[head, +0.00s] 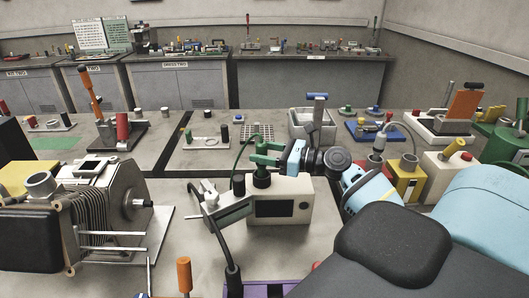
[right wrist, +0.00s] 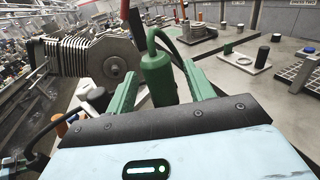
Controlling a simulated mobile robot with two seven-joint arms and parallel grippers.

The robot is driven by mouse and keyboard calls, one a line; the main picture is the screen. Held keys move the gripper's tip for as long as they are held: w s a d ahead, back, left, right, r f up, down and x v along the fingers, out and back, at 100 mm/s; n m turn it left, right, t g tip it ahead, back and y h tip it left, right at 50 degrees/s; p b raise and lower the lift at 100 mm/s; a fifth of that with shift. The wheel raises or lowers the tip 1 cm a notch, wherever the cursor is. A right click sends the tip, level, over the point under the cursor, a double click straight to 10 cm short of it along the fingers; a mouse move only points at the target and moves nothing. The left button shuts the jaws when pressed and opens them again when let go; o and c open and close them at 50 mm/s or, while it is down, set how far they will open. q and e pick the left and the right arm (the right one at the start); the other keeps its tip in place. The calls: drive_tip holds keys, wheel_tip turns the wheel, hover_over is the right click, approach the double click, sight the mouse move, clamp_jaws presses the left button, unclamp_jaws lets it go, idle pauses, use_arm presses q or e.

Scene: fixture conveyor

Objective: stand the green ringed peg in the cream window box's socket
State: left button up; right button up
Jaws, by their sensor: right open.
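The cream window box (head: 292,188) stands on the near bench in the head view, with a dark window in its front. The green peg (head: 262,178) is upright at the box's top left; its lower end and the socket cannot be made out. A thin green cable arches from its top. My right gripper (head: 263,155), with green fingers, is at the peg's upper part. In the right wrist view the peg (right wrist: 158,78) stands between the two spread fingers, with gaps beside it, so the gripper is open around it. My left gripper is not in view.
A finned machine (head: 110,212) fills the left bench. A yellow block (head: 408,180) and another cream block (head: 447,172) stand to the right. An orange-handled tool (head: 184,274) is in front.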

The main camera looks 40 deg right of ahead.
drive_tip(key=shift+o, duration=0.4)
drive_tip(key=shift+s+d, duration=0.1)
drive_tip(key=shift+s, duration=0.05)
drive_tip(key=v, duration=0.7)
drive_tip(key=shift+s, duration=0.2)
